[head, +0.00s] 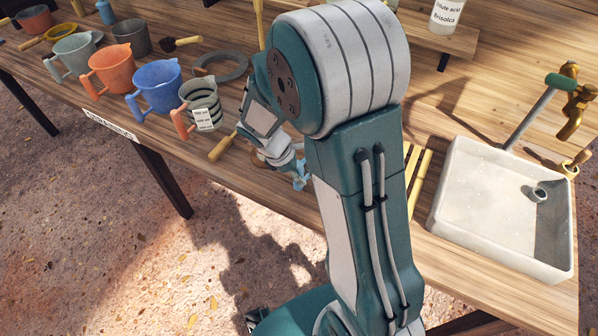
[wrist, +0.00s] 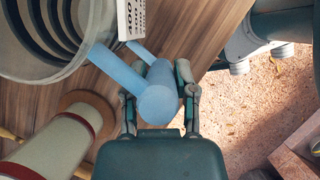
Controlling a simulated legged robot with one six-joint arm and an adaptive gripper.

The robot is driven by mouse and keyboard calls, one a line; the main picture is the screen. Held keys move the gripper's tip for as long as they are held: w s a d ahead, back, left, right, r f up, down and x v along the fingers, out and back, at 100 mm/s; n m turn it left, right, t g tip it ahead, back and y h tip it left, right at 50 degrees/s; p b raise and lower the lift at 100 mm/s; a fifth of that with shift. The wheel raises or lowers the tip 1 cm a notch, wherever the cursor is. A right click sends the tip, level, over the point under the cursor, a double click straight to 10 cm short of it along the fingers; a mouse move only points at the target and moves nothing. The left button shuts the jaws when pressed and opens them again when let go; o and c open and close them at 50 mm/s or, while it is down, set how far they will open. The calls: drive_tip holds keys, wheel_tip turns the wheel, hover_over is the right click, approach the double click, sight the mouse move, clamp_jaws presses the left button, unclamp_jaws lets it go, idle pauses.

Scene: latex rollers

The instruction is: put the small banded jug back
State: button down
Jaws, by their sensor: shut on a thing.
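In the wrist view, a grey jug with dark bands (wrist: 45,68) and a white label with printed marks fills the upper left, cut off by the frame. My gripper (wrist: 158,90) is shut on its light blue handle (wrist: 158,103). In the head view, my arm hides most of this jug, and a bit of light blue shows by my gripper (head: 299,178) near the table's front edge. Whether the jug touches the table cannot be told. Another banded jug (head: 204,92), with an orange handle and a white label, stands upright on the table to the left.
A blue jug (head: 158,77), an orange jug (head: 113,67) and a grey-green jug (head: 74,50) stand left along the table. A grey ring (head: 232,68) lies behind. A roller with a red band (wrist: 48,140) is close to my gripper. A white sink (head: 490,195) is right.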

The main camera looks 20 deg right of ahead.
drive_tip(key=shift+f, duration=0.2)
drive_tip(key=shift+c, duration=1.6)
unclamp_jaws()
drive_tip(key=shift+f, duration=0.1)
drive_tip(key=v, duration=1.2)
drive_tip(key=s+r+m+t+y, duration=0.5)
drive_tip(key=s+r+m+t, duration=0.2)
drive_tip(key=s+r+m, duration=0.5)
drive_tip(key=s+m, duration=0.2)
drive_tip(key=s, duration=0.2)
drive_tip(key=shift+d, duration=0.25)
